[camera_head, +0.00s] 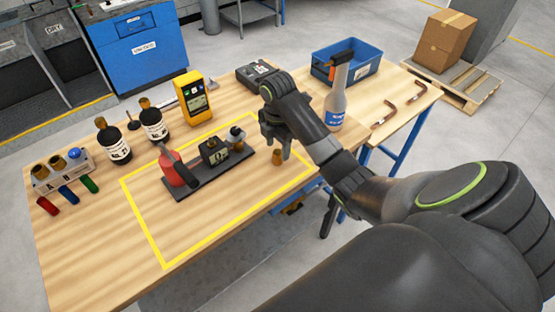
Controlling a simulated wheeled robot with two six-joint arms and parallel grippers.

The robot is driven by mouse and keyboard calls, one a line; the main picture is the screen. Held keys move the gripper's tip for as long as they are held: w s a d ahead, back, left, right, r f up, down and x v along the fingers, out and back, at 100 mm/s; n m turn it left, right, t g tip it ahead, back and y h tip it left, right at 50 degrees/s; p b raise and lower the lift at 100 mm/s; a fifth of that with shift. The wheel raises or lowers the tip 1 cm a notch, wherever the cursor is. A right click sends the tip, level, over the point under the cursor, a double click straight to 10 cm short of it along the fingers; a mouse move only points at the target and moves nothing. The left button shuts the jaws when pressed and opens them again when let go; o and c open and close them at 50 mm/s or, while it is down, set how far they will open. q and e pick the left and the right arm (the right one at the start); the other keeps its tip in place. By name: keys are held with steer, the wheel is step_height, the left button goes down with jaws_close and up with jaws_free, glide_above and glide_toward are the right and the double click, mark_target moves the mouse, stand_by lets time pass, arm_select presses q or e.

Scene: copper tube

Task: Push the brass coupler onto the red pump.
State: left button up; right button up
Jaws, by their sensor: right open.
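The red pump (174,172) is at the left end of a dark base plate (208,176) inside the yellow outline on the wooden table. A black gauge block (214,152) and a small dark fitting (237,135) sit on the same plate. A small brass piece, which looks like the brass coupler (277,158), stands on the table right of the plate. My right gripper (275,147) points down over this piece with its fingers open. I cannot tell whether the fingers touch it. My left gripper is not in view.
A grey rack (62,176) with brass and blue parts, two dark bottles (153,122) and a yellow meter (194,101) stand along the left and back. A spray bottle (335,108), blue bin (370,69) and bent copper tubes (386,112) are right. The front of the outline is clear.

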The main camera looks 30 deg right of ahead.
mark_target(277, 151)
steer(key=shift+f+b, duration=1)
steer(key=shift+f, duration=0.5)
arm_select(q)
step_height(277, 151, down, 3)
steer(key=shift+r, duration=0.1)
arm_select(e)
steer(key=shift+r, duration=0.1)
steer(key=shift+c, duration=0.3)
steer(key=c, duration=1)
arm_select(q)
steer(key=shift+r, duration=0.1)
arm_select(e)
steer(key=shift+r, duration=0.1)
steer(key=shift+c, duration=0.2)
